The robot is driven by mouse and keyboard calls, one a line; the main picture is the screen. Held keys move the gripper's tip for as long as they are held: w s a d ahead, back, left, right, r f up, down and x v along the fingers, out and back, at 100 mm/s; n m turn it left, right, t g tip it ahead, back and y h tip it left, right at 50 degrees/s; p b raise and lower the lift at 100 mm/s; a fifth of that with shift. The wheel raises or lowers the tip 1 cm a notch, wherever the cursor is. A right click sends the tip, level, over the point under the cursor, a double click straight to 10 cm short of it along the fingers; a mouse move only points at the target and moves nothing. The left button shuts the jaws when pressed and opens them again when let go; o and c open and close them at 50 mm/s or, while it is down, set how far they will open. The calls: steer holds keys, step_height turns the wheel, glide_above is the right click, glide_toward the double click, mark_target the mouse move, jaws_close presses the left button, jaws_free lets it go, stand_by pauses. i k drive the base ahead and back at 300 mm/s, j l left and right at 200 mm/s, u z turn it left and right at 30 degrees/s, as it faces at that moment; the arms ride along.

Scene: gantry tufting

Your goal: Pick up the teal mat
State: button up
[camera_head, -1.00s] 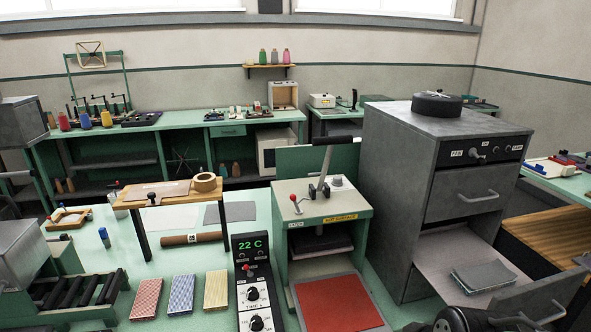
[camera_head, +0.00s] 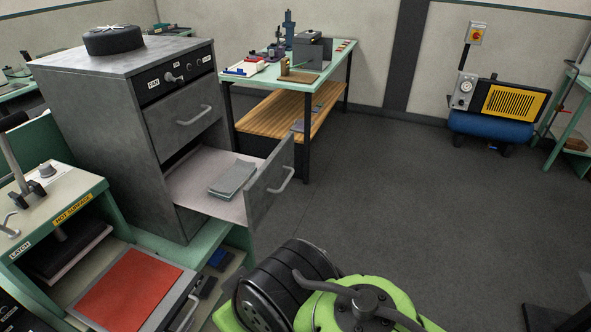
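A thin, flat grey-teal mat or small stack of mats (camera_head: 232,178) lies in the pulled-out lower drawer (camera_head: 200,190) of the grey cabinet. Its colour is muted, so I cannot tell for sure that it is the teal mat. It lies flat on the drawer's pale floor, and nothing touches it from above. My gripper is not in view; only green and black parts of my arm show at the bottom centre, apart from the drawer.
The grey cabinet (camera_head: 120,90) carries a round black fan unit (camera_head: 114,40). A red mat (camera_head: 130,288) lies on the tray of the press marked hot surface, left. A workbench (camera_head: 300,75) stands behind the drawer. A blue-yellow compressor (camera_head: 490,115) is far right. Dark floor right of the drawer is clear.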

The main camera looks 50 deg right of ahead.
mark_target(227, 187)
steer(key=z, duration=1.2)
steer(key=i+l+u, duration=0.2)
steer(key=u, duration=0.15)
steer(key=i+l+u, duration=0.3)
steer(key=l, duration=0.2)
steer(key=l+u, duration=0.35)
steer(key=i+l+u, duration=0.1)
steer(key=l+u, duration=0.25)
steer(key=i+l+u, duration=0.15)
steer(key=l+u, duration=0.3)
steer(key=l, duration=0.15)
steer(key=l+u, duration=0.95)
steer(key=l, duration=0.25)
steer(key=l+u, duration=0.35)
steer(key=i+j, duration=0.25)
steer(key=j, duration=0.3)
